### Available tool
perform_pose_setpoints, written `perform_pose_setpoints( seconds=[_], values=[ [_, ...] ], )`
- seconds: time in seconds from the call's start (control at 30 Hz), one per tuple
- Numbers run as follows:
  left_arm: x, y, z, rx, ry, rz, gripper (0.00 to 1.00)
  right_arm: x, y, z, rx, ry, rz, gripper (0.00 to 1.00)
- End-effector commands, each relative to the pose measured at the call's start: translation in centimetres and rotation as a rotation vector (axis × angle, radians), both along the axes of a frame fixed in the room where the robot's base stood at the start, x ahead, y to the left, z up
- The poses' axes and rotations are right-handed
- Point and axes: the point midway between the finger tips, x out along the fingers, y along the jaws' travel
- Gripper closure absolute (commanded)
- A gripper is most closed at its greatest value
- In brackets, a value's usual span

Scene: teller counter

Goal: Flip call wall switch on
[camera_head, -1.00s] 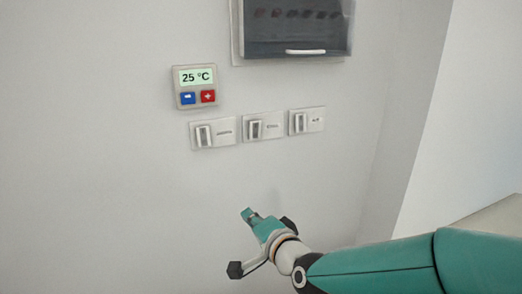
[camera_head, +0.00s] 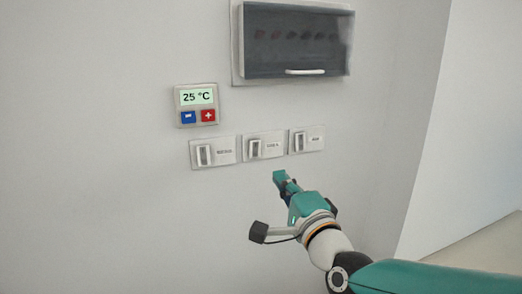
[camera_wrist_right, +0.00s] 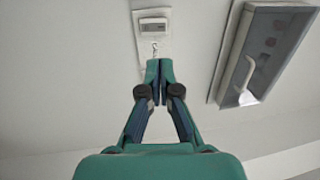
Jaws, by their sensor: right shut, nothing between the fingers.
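Three white wall switches sit in a row on the grey wall in the head view: a left one (camera_head: 204,154), a middle one (camera_head: 255,149) and a right one (camera_head: 299,142). Their printed labels are too blurred to read surely, so I cannot tell which is the call switch; the right label is the shortest. My right gripper (camera_head: 281,178) is shut and empty, below the middle and right plates. In the right wrist view, the shut fingertips (camera_wrist_right: 160,68) point at one switch plate (camera_wrist_right: 153,28), just beyond them. Contact is not visible. My left gripper is not in view.
A thermostat (camera_head: 197,105) reading 25 °C, with blue and red buttons, is above the left switch. A dark-fronted cabinet (camera_head: 293,42) with a white handle hangs above the switches; it also shows at right in the wrist view (camera_wrist_right: 268,50). The wall left of the switches is bare.

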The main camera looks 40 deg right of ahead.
Motion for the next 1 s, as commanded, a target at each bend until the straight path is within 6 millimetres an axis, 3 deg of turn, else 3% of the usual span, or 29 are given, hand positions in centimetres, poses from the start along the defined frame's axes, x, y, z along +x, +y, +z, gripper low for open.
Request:
perform_pose_setpoints(
  seconds=[0.5, 0.7, 1.0],
  values=[
    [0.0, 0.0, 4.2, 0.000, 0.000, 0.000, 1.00, 9.6, -2.2, 1.8, 0.000, 0.004, 0.001, 1.00],
    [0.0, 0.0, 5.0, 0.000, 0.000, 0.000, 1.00, 11.3, -2.7, 2.0, -0.001, 0.001, 0.002, 1.00],
    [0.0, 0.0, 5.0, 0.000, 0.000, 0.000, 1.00, 11.7, -2.7, 1.8, 0.000, 0.001, 0.003, 1.00]
  ],
)
